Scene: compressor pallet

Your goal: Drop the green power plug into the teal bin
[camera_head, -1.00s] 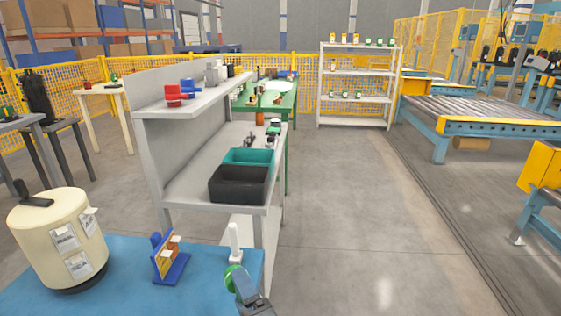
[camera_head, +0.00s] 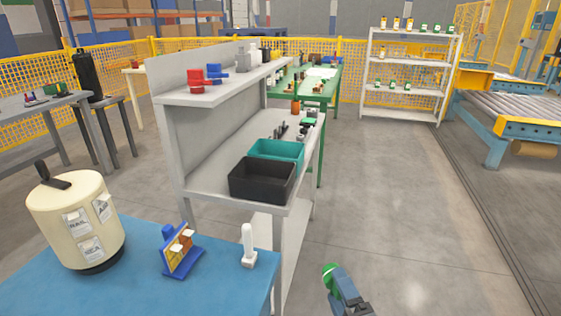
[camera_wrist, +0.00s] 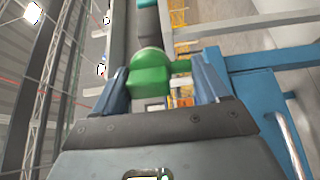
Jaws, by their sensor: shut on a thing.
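The green power plug (camera_wrist: 150,74) is between the two fingers of my gripper (camera_wrist: 165,88) in the wrist view, and the fingers are shut on it. In the head view the plug (camera_head: 332,273) shows as a green round end at the tip of my gripper (camera_head: 338,284), low in the picture and right of the blue table. The teal bin (camera_head: 290,151) stands on the lower shelf of the grey workbench, behind a black bin. The plug is apart from the bin, nearer to me and to its right. The bin's inside is mostly hidden.
The black bin (camera_head: 250,194) sits at the near end of the grey workbench (camera_head: 210,160). The blue table (camera_head: 130,262) holds a cream tank (camera_head: 85,225), a blue and yellow stand (camera_head: 180,250) and a white post (camera_head: 248,246). Open floor (camera_head: 400,200) lies to the right.

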